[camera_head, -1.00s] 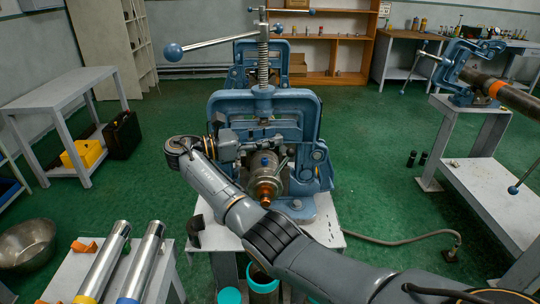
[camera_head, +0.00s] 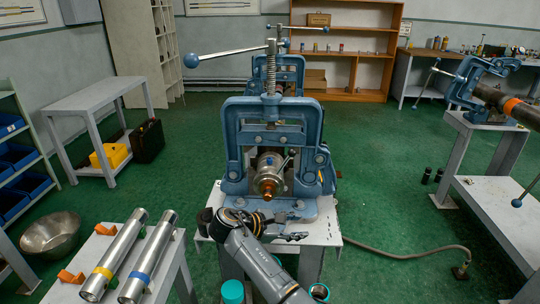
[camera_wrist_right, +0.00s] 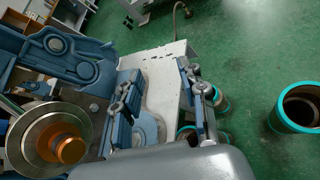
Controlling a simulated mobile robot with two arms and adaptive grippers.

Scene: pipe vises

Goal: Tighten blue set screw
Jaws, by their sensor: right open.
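The blue pipe vise (camera_head: 231,120) stands on a small light table. A round metal threading head (camera_head: 268,172) sits in it, with a copper-coloured end (camera_head: 268,191) facing me and a short lever at its upper right. My left gripper is out of view.
The light table (camera_head: 325,228) has bare space right of the vise. Teal-rimmed pipes (camera_head: 232,292) stand below its front edge. Two silver pipes (camera_head: 118,255) lie on a stand at left. Another vise (camera_head: 470,85) holds a pipe at right. A hose (camera_head: 410,246) crosses the floor.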

